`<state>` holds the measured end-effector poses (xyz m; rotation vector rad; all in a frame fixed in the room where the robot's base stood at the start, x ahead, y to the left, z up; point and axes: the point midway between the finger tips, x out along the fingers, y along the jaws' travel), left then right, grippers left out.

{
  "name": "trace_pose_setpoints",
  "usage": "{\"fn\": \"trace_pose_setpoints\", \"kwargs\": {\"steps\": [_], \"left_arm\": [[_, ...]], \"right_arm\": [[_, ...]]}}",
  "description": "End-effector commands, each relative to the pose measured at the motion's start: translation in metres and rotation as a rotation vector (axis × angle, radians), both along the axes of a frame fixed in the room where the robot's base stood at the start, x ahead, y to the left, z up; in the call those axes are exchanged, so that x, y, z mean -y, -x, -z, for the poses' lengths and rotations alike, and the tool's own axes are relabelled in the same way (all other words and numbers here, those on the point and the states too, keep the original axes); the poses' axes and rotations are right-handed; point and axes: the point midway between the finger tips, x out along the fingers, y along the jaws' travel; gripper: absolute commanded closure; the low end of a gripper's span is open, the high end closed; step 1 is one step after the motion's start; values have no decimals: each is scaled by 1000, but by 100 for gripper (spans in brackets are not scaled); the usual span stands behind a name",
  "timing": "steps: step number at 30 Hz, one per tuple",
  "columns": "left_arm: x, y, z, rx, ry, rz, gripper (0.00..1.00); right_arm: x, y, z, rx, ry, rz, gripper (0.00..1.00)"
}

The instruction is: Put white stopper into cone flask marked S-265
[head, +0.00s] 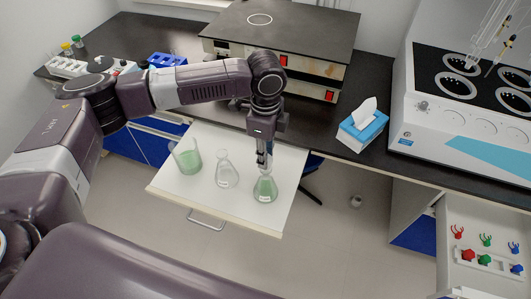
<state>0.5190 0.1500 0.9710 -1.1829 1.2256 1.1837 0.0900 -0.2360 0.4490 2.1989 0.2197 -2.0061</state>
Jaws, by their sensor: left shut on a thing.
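My left gripper (264,157) points straight down over a cone flask (265,189) holding green liquid, on the white pull-out shelf. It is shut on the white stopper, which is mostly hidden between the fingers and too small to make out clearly. The fingertips are right at the flask's mouth; I cannot tell whether the stopper touches the neck. A second cone flask (227,172), clear and seemingly empty, stands to the left. No marking such as S-265 is readable on either flask. My right gripper is not in view.
A beaker of green liquid (187,157) stands at the left of the shelf (222,204). A tissue box (363,127) sits on the dark bench. An open drawer (458,222) at right holds red, green and blue pieces. A dark-topped apparatus (290,28) stands behind my arm.

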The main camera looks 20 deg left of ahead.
Motion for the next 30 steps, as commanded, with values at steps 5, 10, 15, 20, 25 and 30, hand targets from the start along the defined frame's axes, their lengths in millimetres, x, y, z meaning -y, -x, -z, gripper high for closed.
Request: {"fn": "trace_pose_setpoints", "kwargs": {"steps": [5,10,15,20,25,30], "left_arm": [[0,0,0,0,0,0,85],[0,0,0,0,0,0,85],[0,0,3,0,0,0,85],[0,0,6,0,0,0,85],[0,0,9,1,0,0,85],[0,0,13,1,0,0,85]], "right_arm": [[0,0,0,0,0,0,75],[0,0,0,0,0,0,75],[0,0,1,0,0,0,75],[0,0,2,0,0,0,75],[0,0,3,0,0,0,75],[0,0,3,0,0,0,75]]}}
